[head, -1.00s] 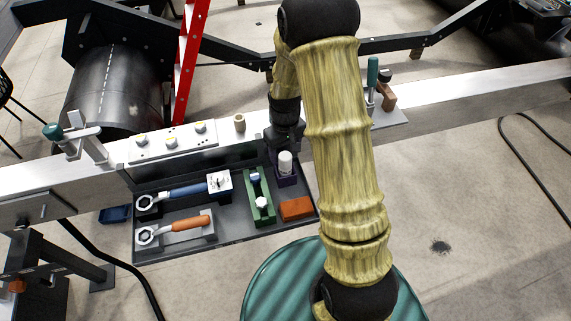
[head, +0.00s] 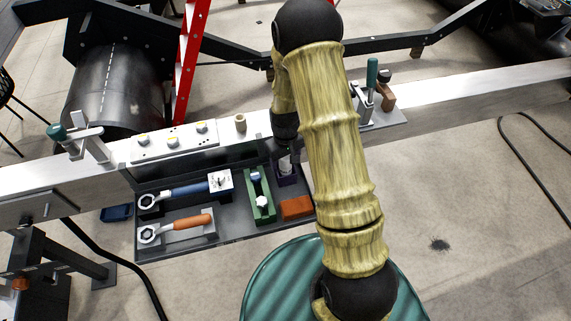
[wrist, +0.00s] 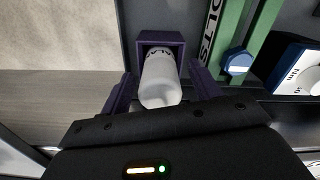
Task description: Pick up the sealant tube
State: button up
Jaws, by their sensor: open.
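The sealant tube (wrist: 160,82) is white and stands in a small dark purple holder (wrist: 160,38) in the wrist view. The holder also shows in the head view (head: 289,176), in the back right part of the tray, where my gripper largely hides the tube. My gripper (wrist: 163,88) is open, with one finger on each side of the tube. I cannot tell whether either finger touches it.
The dark tray (head: 237,232) also holds a blue-handled wrench (head: 187,190), an orange-handled wrench (head: 187,222), a green holder (head: 262,197) and an orange block (head: 296,207). A grey beam (head: 460,93) runs behind, bearing a socket panel (head: 172,143) and a clamp (head: 372,90).

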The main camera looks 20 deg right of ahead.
jog(key=c, duration=1.1)
jog(key=shift+o, duration=0.2)
jog(key=shift+r, duration=0.15)
jog(key=shift+w+r+b, duration=0.1)
jog(key=shift+r+b, duration=0.2)
jog(key=shift+r, duration=0.35)
notch_tip(320, 180, up, 5)
jog(key=shift+f+b, duration=0.1)
jog(key=shift+b, duration=0.55)
jog(key=s+b, duration=1)
jog(key=s, duration=0.8)
jog(key=shift+r, duration=0.3)
